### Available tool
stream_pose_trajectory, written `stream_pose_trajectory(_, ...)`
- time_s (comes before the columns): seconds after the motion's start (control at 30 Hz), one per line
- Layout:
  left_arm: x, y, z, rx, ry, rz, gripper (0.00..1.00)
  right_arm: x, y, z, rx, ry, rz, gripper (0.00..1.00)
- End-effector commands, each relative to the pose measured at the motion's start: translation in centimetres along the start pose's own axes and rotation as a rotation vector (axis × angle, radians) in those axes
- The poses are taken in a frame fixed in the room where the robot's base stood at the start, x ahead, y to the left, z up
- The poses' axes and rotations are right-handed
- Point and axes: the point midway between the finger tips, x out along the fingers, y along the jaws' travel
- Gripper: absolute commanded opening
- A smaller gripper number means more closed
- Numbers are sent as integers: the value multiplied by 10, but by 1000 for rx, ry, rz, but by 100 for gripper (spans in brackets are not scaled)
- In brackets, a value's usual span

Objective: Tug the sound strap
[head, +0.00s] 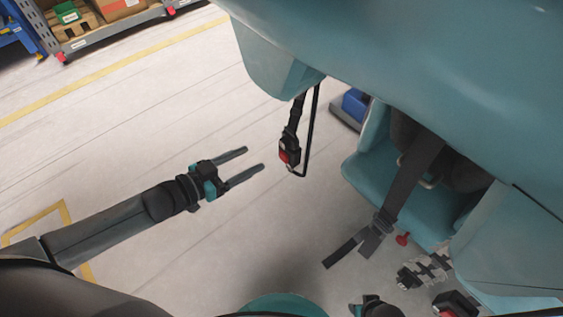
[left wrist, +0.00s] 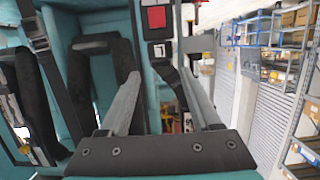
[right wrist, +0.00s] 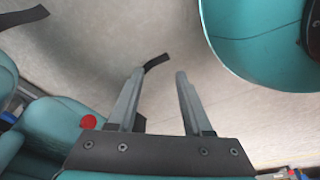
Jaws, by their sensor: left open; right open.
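A dark strap with a red-button buckle (head: 289,150) hangs from the teal seat shell beside a thin black loop. A similar red-button buckle (left wrist: 157,18) shows in the left wrist view. Another dark strap (head: 412,175) hangs over the seat, with an adjuster and loose tail ends. A patchy black-and-white strap-like piece (head: 428,270) lies lower right. I cannot tell which is the sound strap. My left gripper (head: 254,158) is open and empty, left of the hanging buckle and apart from it. My right gripper (right wrist: 160,72) is open; a strap end (right wrist: 157,61) shows beyond its fingers.
The teal seat (head: 365,180) and its overhanging shell (head: 450,60) fill the right side. A red knob (head: 402,239) is at the seat's edge. Shelving with boxes (head: 115,25) stands upper left. The pale floor (head: 130,125) around my left arm is clear.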

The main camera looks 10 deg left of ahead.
Motion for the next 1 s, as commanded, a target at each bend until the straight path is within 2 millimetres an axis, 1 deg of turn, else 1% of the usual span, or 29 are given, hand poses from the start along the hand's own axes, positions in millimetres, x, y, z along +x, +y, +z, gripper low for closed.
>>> stream_pose_trajectory(0.03,-8,0,-2,0,-2,0,64,0,2,4,-1,-3,3,50)
stream_pose_trajectory(0.2,-29,0,-1,-1,-3,-1,64,8,8,18,-4,-6,10,50)
stream_pose_trajectory(0.4,-48,0,-1,0,-1,0,64,13,13,30,-6,-5,16,50)
stream_pose_trajectory(0.67,-55,0,0,1,0,0,64,15,16,37,-6,-6,19,50)
stream_pose_trajectory(0.77,-55,-4,5,1,-11,-17,64,15,16,38,-6,-6,20,50)
stream_pose_trajectory(0.87,-56,-18,26,3,-59,-84,64,15,17,41,-7,-8,21,50)
stream_pose_trajectory(0.97,-61,-38,68,-1,-161,-198,64,14,19,47,-7,-12,23,50)
stream_pose_trajectory(1.0,-66,-45,90,-7,-216,-249,64,14,20,50,-8,-12,24,50)
